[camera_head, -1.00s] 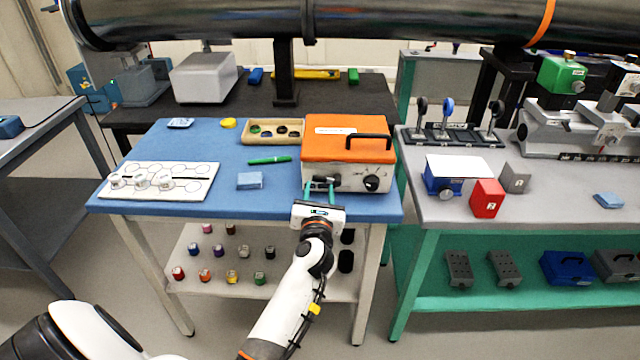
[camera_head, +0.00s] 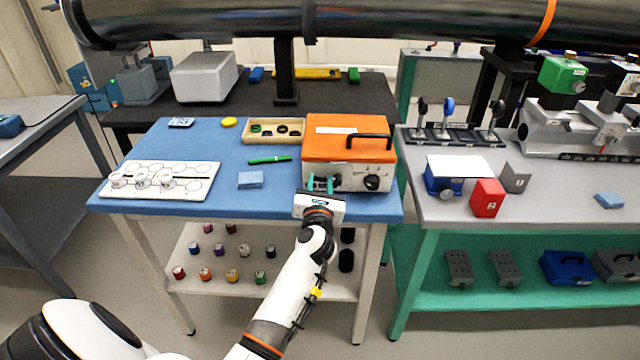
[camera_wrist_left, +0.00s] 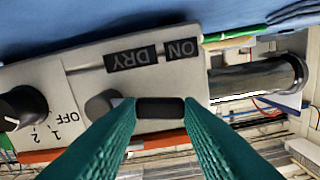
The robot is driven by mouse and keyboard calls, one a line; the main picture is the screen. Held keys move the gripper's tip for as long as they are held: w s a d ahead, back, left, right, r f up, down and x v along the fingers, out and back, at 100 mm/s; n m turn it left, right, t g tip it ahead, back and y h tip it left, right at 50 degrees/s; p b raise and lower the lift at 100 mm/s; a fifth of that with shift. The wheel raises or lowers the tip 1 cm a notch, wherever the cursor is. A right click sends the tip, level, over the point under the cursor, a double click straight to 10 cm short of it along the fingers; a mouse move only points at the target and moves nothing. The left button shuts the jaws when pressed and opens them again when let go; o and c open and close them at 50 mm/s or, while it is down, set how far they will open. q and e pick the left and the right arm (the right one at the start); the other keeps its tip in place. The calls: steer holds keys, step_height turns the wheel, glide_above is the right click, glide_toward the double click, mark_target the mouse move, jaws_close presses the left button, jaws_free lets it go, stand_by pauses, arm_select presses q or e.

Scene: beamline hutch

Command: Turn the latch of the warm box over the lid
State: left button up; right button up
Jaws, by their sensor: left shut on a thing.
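The warm box (camera_head: 350,178) stands at the front right of the blue table, with a light body and a closed orange lid (camera_head: 340,148) bearing a black handle. Its front has a dark knob (camera_head: 372,182), also in the left wrist view (camera_wrist_left: 22,108), and a panel marked ON and DRY. My left gripper (camera_head: 320,182) is at the left of this front, its teal fingers shut on a small dark block, seemingly the latch (camera_wrist_left: 160,108). The fingertips hide its sides, and how it joins the box is unclear. My right gripper is not in view.
Left of the box are a green pen (camera_head: 270,160), a blue block (camera_head: 250,180), a wooden tray (camera_head: 258,139) and a white board (camera_head: 195,187) with several small jars. A grey bench (camera_head: 560,195) stands at the right. A large dark pipe (camera_head: 400,22) crosses above.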

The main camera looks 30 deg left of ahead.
arm_select(q)
steer(key=shift+r+m+p, duration=0.25)
steer(key=shift+m+p, duration=0.15)
steer(key=shift+p, duration=0.15)
steer(key=r+m+p, duration=0.1)
steer(key=m+p, duration=0.1)
steer(key=p, duration=0.1)
steer(key=d+m+p, duration=0.1)
steer(key=m+p, duration=0.2)
steer(key=w+r+m+p, duration=0.1)
steer(key=m+p, duration=0.2)
steer(key=shift+d+r+p, duration=0.3)
steer(key=shift+d+p, duration=0.05)
steer(key=shift+d, duration=0.05)
steer(key=m, duration=0.1)
steer(key=m+p, duration=0.1)
steer(key=d+m+p, duration=0.1)
steer(key=shift+w+r+m, duration=0.15)
steer(key=shift+w+m, duration=0.2)
steer(key=shift+m, duration=0.05)
steer(key=shift+w+d+m+p, duration=0.15)
steer(key=shift+d+m+p, duration=0.1)
steer(key=shift+m+p, duration=0.4)
steer(key=shift+w+d+m+p, duration=0.1)
steer(key=shift+d+m+p, duration=0.15)
steer(key=shift+m, duration=0.6)
steer(key=o, duration=0.7)
